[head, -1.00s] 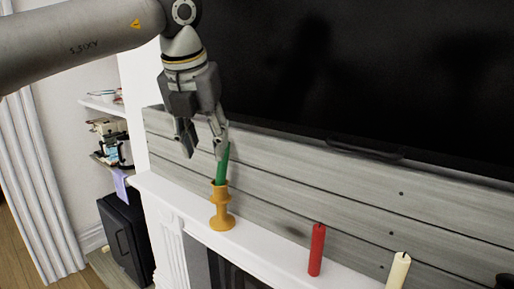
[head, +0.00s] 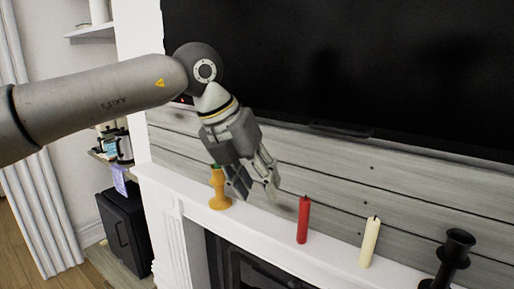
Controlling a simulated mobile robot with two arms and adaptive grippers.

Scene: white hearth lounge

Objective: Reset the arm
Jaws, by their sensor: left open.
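My left gripper (head: 256,190) is open and empty, in the middle of the head view, pointing down above the white mantel (head: 185,190). It overlaps the right side of an orange candle holder (head: 219,190) in the picture; I cannot tell if they touch. A bit of the green candle (head: 215,167) shows at the top of the holder, mostly hidden behind my gripper. My right gripper is not in view.
A red candle (head: 303,220) and a cream candle (head: 370,243) stand upright on the mantel, with a black candle holder (head: 452,260) farther right. A large dark TV (head: 350,70) hangs behind. A black cabinet (head: 124,230) stands at the left.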

